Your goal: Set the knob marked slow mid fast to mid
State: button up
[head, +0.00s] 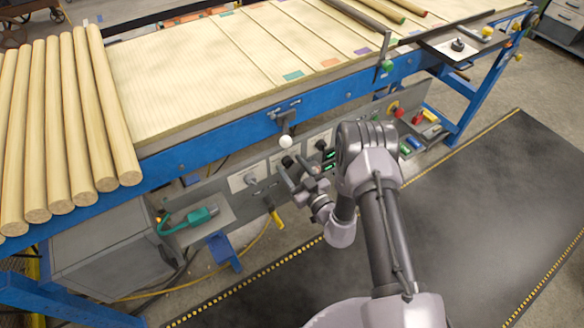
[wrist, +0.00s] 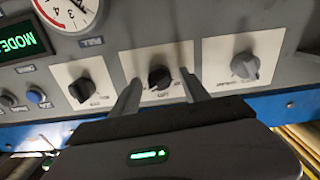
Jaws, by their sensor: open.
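Three knobs on white plates show in the wrist view: a dark one at left (wrist: 80,90), a black one in the middle (wrist: 158,77) and a grey one at right (wrist: 244,65). Their lettering is too small to read, so I cannot tell which is marked slow mid fast. My gripper (wrist: 161,94) is open, its fingers either side of the middle knob in the picture; contact cannot be told. In the head view my gripper (head: 297,175) is just in front of the panel, near the black middle knob (head: 287,161); the grey knob (head: 250,179) is to its left.
A round gauge (wrist: 68,12) and a green-lit display (wrist: 22,42) are near the knobs, with a blue button (wrist: 38,95) below. A lever with a white ball (head: 285,141) hangs above the panel. A yellow-handled tool (head: 274,213) is below left. A blue conveyor rail (head: 220,140) runs above.

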jog(key=shift+c, duration=0.4)
grip_shut()
jog(key=n, duration=1.1)
jog(key=shift+s+n, duration=0.1)
jog(key=shift+n, duration=0.2)
dwell(0.4)
jog(key=shift+o, duration=0.4)
grip_release()
